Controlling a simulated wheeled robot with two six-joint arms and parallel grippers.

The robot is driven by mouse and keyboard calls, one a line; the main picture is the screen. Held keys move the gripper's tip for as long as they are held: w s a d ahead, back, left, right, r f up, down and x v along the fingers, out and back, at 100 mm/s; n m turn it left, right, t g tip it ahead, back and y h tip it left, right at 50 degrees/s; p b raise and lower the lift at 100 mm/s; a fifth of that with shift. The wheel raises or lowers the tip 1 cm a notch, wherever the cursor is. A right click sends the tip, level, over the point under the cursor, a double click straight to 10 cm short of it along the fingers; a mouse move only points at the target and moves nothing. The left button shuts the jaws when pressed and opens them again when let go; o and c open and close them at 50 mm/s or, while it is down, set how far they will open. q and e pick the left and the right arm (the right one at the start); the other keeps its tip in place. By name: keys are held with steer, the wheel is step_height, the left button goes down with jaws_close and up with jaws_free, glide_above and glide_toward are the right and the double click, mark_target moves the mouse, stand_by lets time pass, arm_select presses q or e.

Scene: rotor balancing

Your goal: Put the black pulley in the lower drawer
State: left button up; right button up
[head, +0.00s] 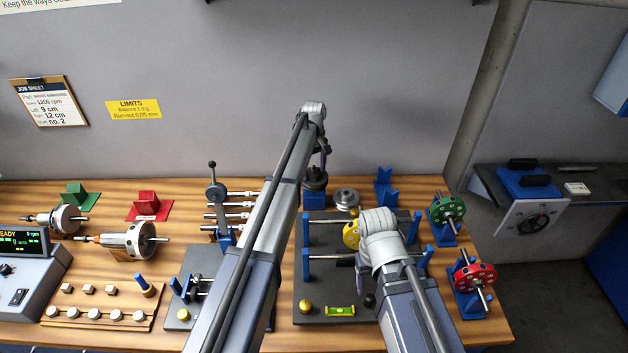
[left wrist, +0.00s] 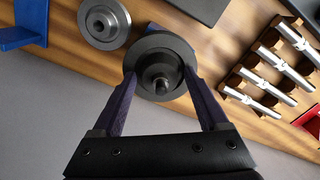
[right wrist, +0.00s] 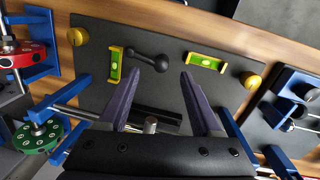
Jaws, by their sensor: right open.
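The black pulley (head: 315,179) is at the back of the bench, on a blue stand (head: 314,197). In the left wrist view the black pulley (left wrist: 160,66) is between the two fingers of my left gripper (left wrist: 160,78). The fingers lie along opposite sides of its rim; I cannot tell if they press on it. In the head view my left gripper (head: 319,158) is above the pulley, partly hidden by the wrist. My right gripper (right wrist: 160,78) is open and empty above the dark plate (right wrist: 220,87) with the green levels. No drawer shows in any view.
A grey pulley (head: 346,198) lies just right of the black one; it also shows in the left wrist view (left wrist: 103,22). Several metal shafts (head: 240,205) lie left. Green (head: 450,207) and red (head: 476,277) rotors stand at the right edge.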

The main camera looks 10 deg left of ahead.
arm_select(q)
jaws_close()
stand_by(0.4)
stand_by(0.4)
